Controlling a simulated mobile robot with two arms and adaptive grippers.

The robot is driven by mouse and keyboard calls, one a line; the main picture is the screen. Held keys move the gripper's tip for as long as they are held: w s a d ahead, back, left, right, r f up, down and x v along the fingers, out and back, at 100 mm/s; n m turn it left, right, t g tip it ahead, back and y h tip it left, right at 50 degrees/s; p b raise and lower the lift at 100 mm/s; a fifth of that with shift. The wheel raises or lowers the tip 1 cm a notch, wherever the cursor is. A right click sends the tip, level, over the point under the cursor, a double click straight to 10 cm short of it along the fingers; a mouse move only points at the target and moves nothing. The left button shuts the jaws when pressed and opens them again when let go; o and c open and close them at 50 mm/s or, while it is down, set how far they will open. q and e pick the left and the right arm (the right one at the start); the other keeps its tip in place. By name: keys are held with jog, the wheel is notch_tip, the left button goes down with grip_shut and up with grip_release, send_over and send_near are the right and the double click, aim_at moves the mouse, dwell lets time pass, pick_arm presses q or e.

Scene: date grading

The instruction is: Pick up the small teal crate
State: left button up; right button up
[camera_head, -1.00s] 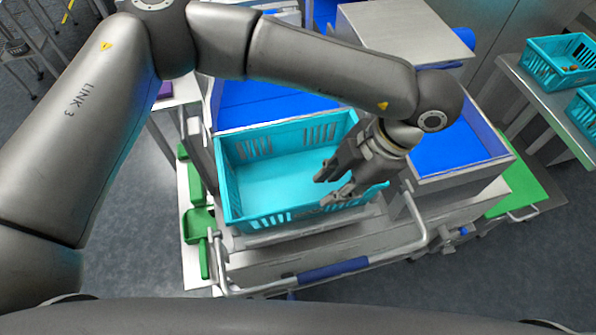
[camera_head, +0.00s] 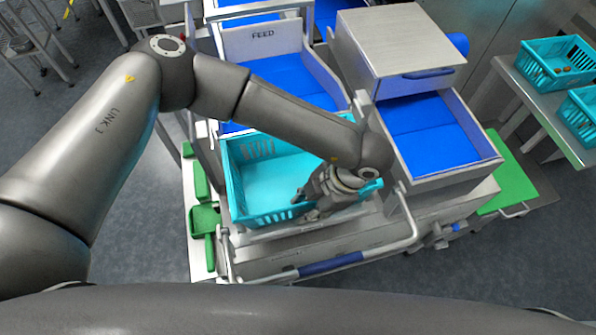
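The small teal crate (camera_head: 262,178) stands upright and looks empty, at the near end of the steel machine in the middle of the view. Its near right part is hidden behind my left arm and gripper. My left gripper (camera_head: 304,206) is at the crate's near wall, pointing left and down, with its fingers apart. One finger appears on the inner side of the near rim and the other on the outer side. I cannot tell whether either finger touches the wall. My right gripper is not in view.
Two more teal crates (camera_head: 557,84) stand on a steel table at the right, one with a few dates in it. Blue-lined trays (camera_head: 430,128) lie behind and right of the crate. A steel handle bar with a blue grip (camera_head: 331,263) runs in front. A green scoop (camera_head: 204,222) lies left.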

pick_arm(q)
grip_shut()
dwell(0.4)
jog(key=shift+w+r, duration=0.1)
jog(key=shift+r, duration=0.15)
notch_tip(320, 180, up, 10)
jog(key=b, duration=0.3)
jog(key=shift+r, duration=0.2)
notch_tip(320, 180, up, 5)
jog(key=shift+r+p, duration=0.1)
jog(key=shift+p, duration=0.35)
